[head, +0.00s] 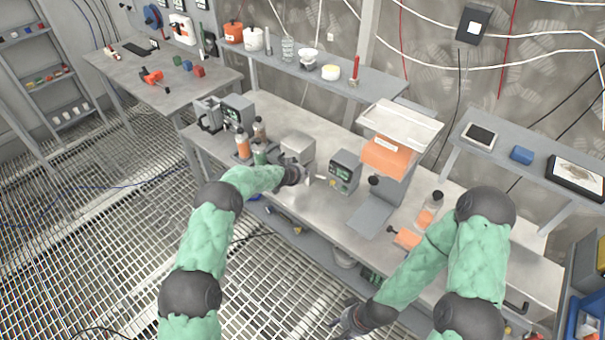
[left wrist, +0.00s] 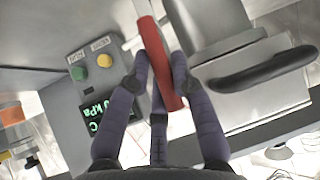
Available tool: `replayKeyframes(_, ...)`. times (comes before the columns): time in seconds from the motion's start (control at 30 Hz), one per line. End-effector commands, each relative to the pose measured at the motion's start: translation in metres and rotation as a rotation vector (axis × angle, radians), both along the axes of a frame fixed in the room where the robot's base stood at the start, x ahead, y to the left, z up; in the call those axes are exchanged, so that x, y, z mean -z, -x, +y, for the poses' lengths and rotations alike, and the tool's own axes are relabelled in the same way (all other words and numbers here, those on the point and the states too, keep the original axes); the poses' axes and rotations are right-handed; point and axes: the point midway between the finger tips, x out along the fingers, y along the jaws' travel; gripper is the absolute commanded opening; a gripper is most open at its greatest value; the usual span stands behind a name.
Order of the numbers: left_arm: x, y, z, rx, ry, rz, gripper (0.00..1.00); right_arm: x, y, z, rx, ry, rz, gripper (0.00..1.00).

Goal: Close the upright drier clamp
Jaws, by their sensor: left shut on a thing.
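A red bar-shaped clamp handle (left wrist: 150,38) runs from the top middle of the left wrist view down between my fingers. My left gripper (left wrist: 162,70) is shut on it, with dark fingers on both sides of the bar. In the head view my left gripper (head: 304,182) is at the front of a grey metal box (head: 298,146) on the bench, and the arm and hand hide the clamp there. My right gripper (head: 350,322) is low, in front of the bench edge. Its fingers are too small and dark to tell whether they are open.
A grey control box (head: 345,172) stands right of the left gripper; its panel (left wrist: 92,75) has yellow and green buttons and a lit display. A black handle (left wrist: 265,68) is close on the right. Bottles (head: 242,143) stand left. An orange container (head: 388,157) stands right.

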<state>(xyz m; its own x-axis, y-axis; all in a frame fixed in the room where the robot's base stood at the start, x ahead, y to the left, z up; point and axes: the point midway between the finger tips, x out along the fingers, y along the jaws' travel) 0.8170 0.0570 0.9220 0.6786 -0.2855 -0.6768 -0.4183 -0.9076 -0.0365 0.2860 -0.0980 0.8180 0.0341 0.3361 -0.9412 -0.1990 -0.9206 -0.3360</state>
Motion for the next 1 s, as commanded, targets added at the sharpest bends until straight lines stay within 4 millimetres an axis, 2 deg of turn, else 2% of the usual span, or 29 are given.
replayKeyframes(0.67, -0.0001, -0.0010, 0.0015, -0.002, 0.043, 0.031, 0.00, -0.0018, -0.0001, 0.0000, 0.000, 0.000, 0.000, 0.40)
replayKeyframes(0.7, -0.0001, -0.0010, 0.0015, -0.002, 0.043, 0.031, 0.32, -0.0018, -0.0001, 0.0000, 0.000, 0.000, 0.000, 0.40)
replayKeyframes(0.77, -0.0001, -0.0011, 0.0016, -0.002, 0.043, 0.031, 0.49, -0.0018, -0.0001, 0.0000, 0.000, 0.000, 0.000, 0.40)
replayKeyframes(1.0, -0.0002, -0.0009, 0.0013, -0.001, 0.042, 0.030, 0.49, -0.0019, -0.0001, -0.0001, 0.000, 0.000, 0.000, 0.40)
